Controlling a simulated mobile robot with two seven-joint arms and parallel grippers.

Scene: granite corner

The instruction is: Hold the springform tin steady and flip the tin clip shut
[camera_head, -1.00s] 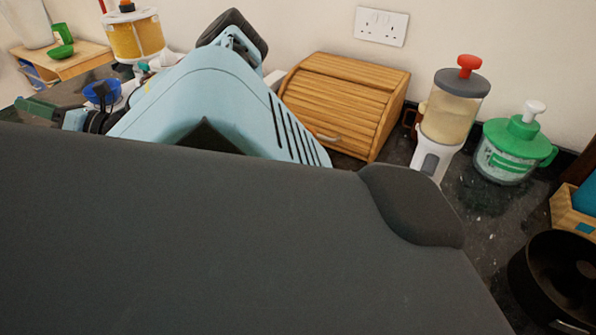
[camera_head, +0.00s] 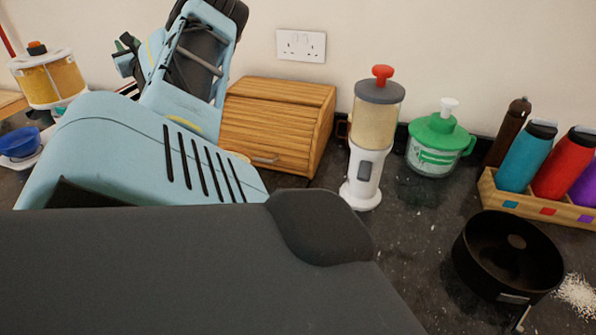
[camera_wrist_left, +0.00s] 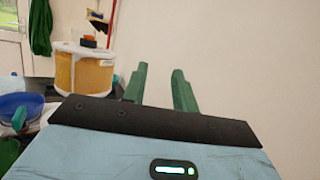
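The black springform tin (camera_head: 508,258) stands on the dark counter at the lower right of the head view, with its round inside visible from above. A small metallic tin clip (camera_head: 521,318) shows at its front near the bottom edge of the picture and seems to stick out from the wall. My left gripper (camera_head: 125,44) is raised at the upper left, far from the tin. In the left wrist view its green fingers (camera_wrist_left: 158,88) are apart with nothing between them. My right gripper is not in view.
A wooden bread box (camera_head: 275,125), a white blender (camera_head: 366,140), a green-lidded jar (camera_head: 436,146) and a wooden crate of bottles (camera_head: 545,203) line the back. White grains (camera_head: 578,294) lie right of the tin. A blue bowl (camera_head: 19,142) and a yellow-filled container (camera_head: 48,77) stand left.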

